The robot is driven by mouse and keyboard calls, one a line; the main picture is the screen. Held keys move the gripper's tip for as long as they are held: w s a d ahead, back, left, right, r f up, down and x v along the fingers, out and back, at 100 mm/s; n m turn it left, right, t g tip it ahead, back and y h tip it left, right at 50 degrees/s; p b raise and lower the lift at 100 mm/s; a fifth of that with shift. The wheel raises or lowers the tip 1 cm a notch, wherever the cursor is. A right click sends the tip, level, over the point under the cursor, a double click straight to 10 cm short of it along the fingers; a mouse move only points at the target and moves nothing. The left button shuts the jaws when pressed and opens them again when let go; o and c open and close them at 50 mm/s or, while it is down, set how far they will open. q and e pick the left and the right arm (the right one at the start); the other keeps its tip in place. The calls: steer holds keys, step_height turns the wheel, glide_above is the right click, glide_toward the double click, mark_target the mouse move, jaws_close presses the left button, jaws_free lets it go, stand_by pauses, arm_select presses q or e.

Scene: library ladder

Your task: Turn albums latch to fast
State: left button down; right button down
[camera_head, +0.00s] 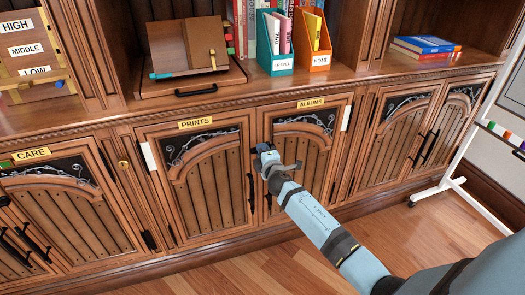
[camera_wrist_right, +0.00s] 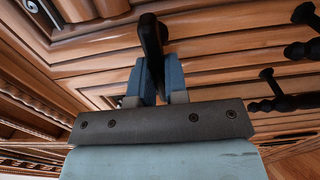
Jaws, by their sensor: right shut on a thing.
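The albums door (camera_head: 308,150) is a closed carved wooden door below a yellow ALBUMS label (camera_head: 311,103). My right gripper (camera_head: 265,158) is at the upper left part of this door, near the seam with the prints door (camera_head: 205,180). In the right wrist view, its two blue fingers (camera_wrist_right: 157,80) are shut on a black upright piece (camera_wrist_right: 152,38), which looks like the albums latch. The gripper hides most of the latch in the head view, so I cannot tell its exact turn. My left gripper is out of view.
Black handles stand on the door fronts; others show at the right of the wrist view (camera_wrist_right: 268,92). A whiteboard stand (camera_head: 465,185) is at right. The wooden floor in front is clear.

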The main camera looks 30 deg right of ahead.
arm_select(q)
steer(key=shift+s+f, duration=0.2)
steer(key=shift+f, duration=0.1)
arm_select(e)
steer(key=c, duration=1.1)
jaws_free()
steer(key=shift+c, duration=0.2)
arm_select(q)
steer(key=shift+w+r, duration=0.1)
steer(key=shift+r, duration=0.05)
